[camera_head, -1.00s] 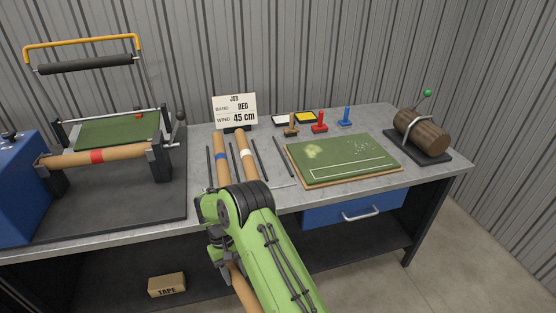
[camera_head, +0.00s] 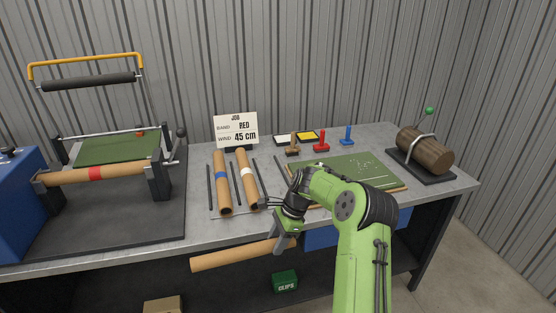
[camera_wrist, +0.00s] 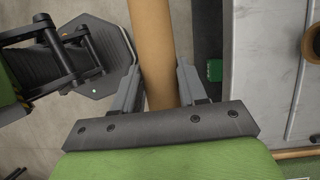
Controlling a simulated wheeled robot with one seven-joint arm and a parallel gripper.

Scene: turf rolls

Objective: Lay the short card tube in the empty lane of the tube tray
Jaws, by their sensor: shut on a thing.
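My gripper (camera_head: 287,240) is shut on a plain brown card tube (camera_head: 240,256). The tube is held in front of the bench's front edge, below the top, lying roughly level across the picture. In the wrist view the tube (camera_wrist: 152,35) runs between the two fingers (camera_wrist: 159,78). The tube tray on the bench has thin dark rails (camera_head: 236,184). One lane holds a blue-banded tube (camera_head: 221,190), the one to its right a white-banded tube (camera_head: 245,183). The lane right of that (camera_head: 268,178) looks empty; my arm hides its near end.
A turf board (camera_head: 335,168) lies right of the tray, partly behind my arm. Stamps (camera_head: 321,143) and a job card (camera_head: 236,130) stand at the back. A winder with a red-banded tube (camera_head: 120,170) is at left, a log (camera_head: 425,151) at right. A green clips box (camera_head: 285,281) sits below.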

